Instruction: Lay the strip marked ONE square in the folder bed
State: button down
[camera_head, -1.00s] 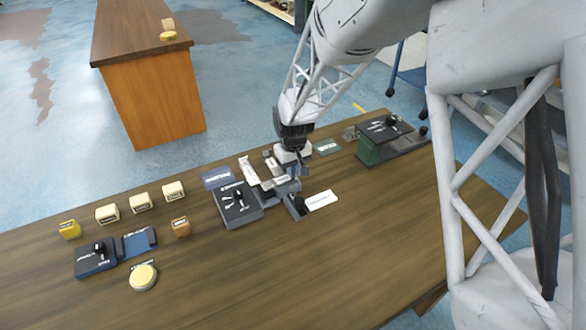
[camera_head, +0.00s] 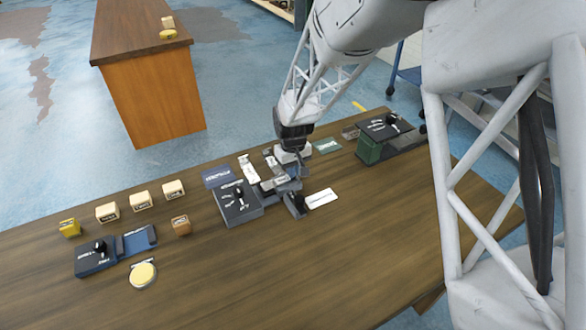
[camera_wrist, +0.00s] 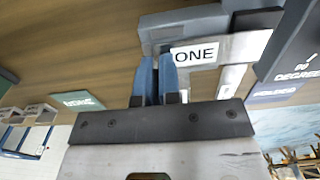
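The strip marked ONE (camera_wrist: 195,53) is a pale metal strip with a white label. It lies across the wrist view, with its labelled end at my fingers and its far part running right. In the head view, the strip (camera_head: 272,183) is small and partly hidden by my gripper (camera_head: 297,190). In the wrist view, my gripper (camera_wrist: 156,80) has its two blue fingers close together at the strip's end, apparently shut on it. The grey folder bed (camera_wrist: 185,22) lies just beyond the strip. Whether the strip touches the bed is unclear.
A dark lever box (camera_head: 237,203) stands left of the gripper, beside another pale strip (camera_head: 248,168). A white card (camera_head: 321,198) lies to the right. A green lever box (camera_head: 370,150) stands at the far right. The front middle of the table is clear.

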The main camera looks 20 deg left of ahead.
jog(key=shift+f, duration=0.15)
jog(key=c, duration=1.2)
grip_release()
jog(key=shift+c, duration=0.2)
jog(key=shift+r, duration=3.9)
jog(key=shift+d+r, duration=0.1)
